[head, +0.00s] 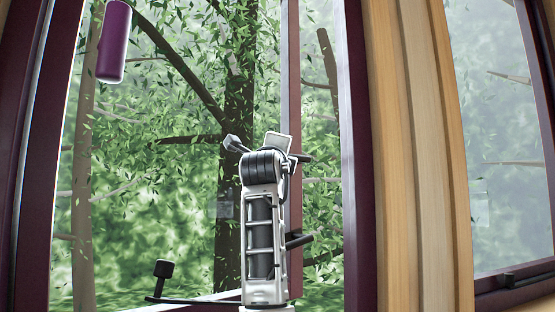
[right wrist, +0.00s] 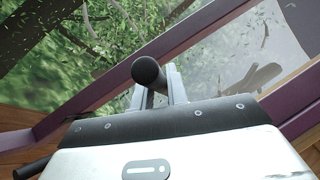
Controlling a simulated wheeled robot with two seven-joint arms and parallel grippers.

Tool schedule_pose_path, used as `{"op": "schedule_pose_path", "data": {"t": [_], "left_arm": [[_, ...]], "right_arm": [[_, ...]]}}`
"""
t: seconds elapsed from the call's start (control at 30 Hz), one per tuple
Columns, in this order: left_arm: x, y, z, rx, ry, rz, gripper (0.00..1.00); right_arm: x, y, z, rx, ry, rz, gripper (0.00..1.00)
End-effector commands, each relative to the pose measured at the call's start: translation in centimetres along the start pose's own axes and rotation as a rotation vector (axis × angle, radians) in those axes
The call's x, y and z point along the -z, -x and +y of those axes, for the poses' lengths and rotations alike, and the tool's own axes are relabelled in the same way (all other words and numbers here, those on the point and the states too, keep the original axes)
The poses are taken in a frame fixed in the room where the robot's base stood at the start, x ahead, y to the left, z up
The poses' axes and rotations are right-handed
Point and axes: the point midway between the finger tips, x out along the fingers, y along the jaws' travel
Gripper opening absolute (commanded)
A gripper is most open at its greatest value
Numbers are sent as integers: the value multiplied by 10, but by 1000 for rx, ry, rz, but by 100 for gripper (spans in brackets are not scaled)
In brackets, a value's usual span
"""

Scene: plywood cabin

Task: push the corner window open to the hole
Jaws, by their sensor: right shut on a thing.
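The corner window's sash (head: 291,60) has a purple frame. It appears swung outward, with a gap between its upright edge and the fixed purple frame (head: 357,150). A black knob (head: 162,268) stands on a thin black bar low on the left in the head view; I see no hole. In the right wrist view my right gripper (right wrist: 156,88) is shut around the stem of a round-ended black handle (right wrist: 148,70). In the head view my right arm rises at the centre, and its fingertips are not clear there. My left gripper is out of view.
A purple cylinder (head: 114,40) hangs at the upper left. A wooden post (head: 425,150) separates this window from a second window (head: 505,130) at the right, with a dark latch (head: 512,279) on its lower frame. Trees stand outside.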

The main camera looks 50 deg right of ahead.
Motion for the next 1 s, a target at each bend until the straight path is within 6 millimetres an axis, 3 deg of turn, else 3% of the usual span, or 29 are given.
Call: {"op": "schedule_pose_path", "data": {"t": [0.13,0.17,0.23,0.63,0.77,1.0], "left_arm": [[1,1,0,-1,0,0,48],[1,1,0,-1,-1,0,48],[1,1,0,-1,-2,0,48],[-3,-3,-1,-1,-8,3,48],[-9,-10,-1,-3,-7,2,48],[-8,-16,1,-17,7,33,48]], "right_arm": [[-1,0,0,-1,-1,-3,0],[-1,0,0,-1,-1,-3,21],[-1,0,0,-1,-1,-3,37],[-2,9,2,0,-1,-4,37],[-1,31,4,-1,-4,-7,37],[-1,90,4,-1,-6,-8,37]]}}
